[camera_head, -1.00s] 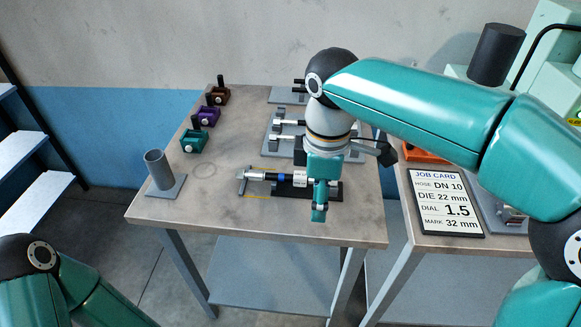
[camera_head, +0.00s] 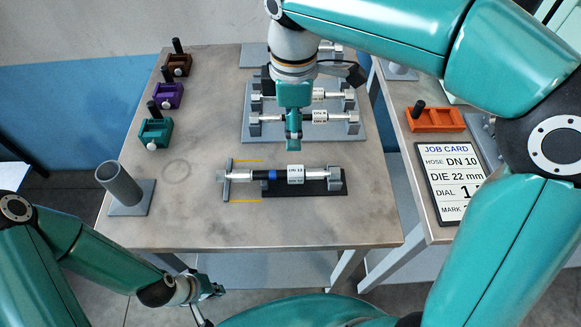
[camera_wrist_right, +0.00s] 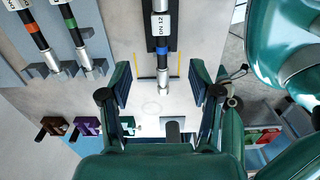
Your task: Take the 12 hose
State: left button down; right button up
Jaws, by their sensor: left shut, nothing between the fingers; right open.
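The DN 12 hose (camera_head: 268,174), black with a blue band, a white label and metal end fittings, lies in a holder on the near part of the table. Its label and blue band also show in the right wrist view (camera_wrist_right: 161,32). My right gripper (camera_head: 293,144) is open and empty, behind the hose in the head view. In the wrist view its fingers (camera_wrist_right: 160,82) are spread apart below the hose's end. My left gripper (camera_head: 212,291) is shut and empty, low in front of the table.
A rack (camera_head: 247,132) behind holds more hoses, with orange and green bands. Brown (camera_head: 177,66), purple (camera_head: 168,96) and teal (camera_head: 155,132) blocks line the left edge. A grey upright tube (camera_head: 120,184) stands front left. A job card (camera_head: 449,190) reads DN 10.

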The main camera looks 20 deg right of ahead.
send_over(293, 170)
notch_tip(293, 170, down, 8)
jog(key=shift+f, duration=0.25)
jog(key=shift+f+p, duration=0.35)
jog(key=shift+f, duration=2.8)
jog(key=shift+r, duration=0.1)
grip_shut()
